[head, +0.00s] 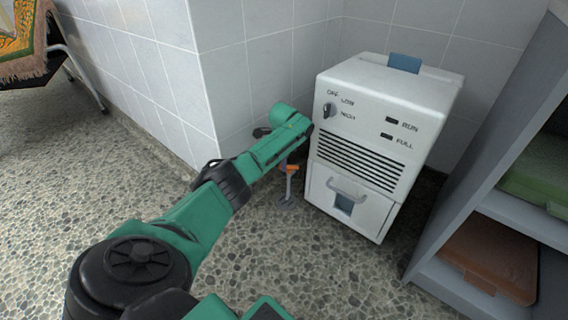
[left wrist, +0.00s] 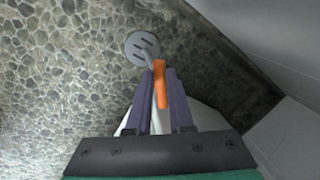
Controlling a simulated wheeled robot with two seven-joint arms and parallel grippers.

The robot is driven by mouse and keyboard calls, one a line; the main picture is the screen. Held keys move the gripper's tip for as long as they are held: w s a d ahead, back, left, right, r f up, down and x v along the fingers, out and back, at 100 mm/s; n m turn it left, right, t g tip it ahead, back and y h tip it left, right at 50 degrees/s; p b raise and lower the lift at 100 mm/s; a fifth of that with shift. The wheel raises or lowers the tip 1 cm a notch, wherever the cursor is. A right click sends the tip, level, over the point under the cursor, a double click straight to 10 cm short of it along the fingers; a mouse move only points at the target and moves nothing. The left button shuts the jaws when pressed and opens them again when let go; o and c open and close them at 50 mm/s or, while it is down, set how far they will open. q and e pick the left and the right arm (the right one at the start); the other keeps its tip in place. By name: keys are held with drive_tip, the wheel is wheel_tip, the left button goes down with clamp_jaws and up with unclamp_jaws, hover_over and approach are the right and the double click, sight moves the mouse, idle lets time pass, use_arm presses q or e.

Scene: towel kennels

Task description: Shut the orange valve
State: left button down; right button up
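The orange valve handle (head: 292,168) tops a thin grey stem that rises from a round drain plate (head: 287,202) on the floor, left of the white machine. In the left wrist view the orange handle (left wrist: 160,85) lies between the purple fingers of my left gripper (left wrist: 160,88), with a finger close on each side. The round slotted plate (left wrist: 142,48) shows just beyond the fingertips. In the head view my left gripper (head: 284,162) is at the handle, partly hidden by my wrist. My right gripper is not in view.
The white machine (head: 375,130) with a dial, vents and drawer stands close right of the handle. Tiled walls (head: 260,75) form a corner behind. A grey shelf (head: 455,280) with trays stands at right. The pebbled floor (head: 300,275) is open in front.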

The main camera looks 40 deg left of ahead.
use_arm(q)
drive_tip(key=shift+m, duration=0.3)
drive_tip(key=shift+r+m+p, duration=0.1)
drive_tip(key=shift+m+p, duration=0.45)
drive_tip(key=shift+m, duration=0.05)
drive_tip(key=shift+w+a+m+h, duration=0.15)
drive_tip(key=shift+m+h, duration=0.15)
drive_tip(key=shift+m, duration=0.4)
drive_tip(key=shift+w+a+f+m+b, duration=0.1)
drive_tip(key=shift+f+m+b, duration=0.15)
drive_tip(key=shift+m, duration=0.45)
drive_tip(key=shift+w+m+h+b, duration=0.15)
drive_tip(key=shift+m+h+b, duration=0.15)
drive_tip(key=shift+m+b, duration=0.55)
drive_tip(key=shift+r+m+b, duration=0.1)
drive_tip(key=shift+m+b, duration=0.2)
drive_tip(key=shift+m, duration=0.35)
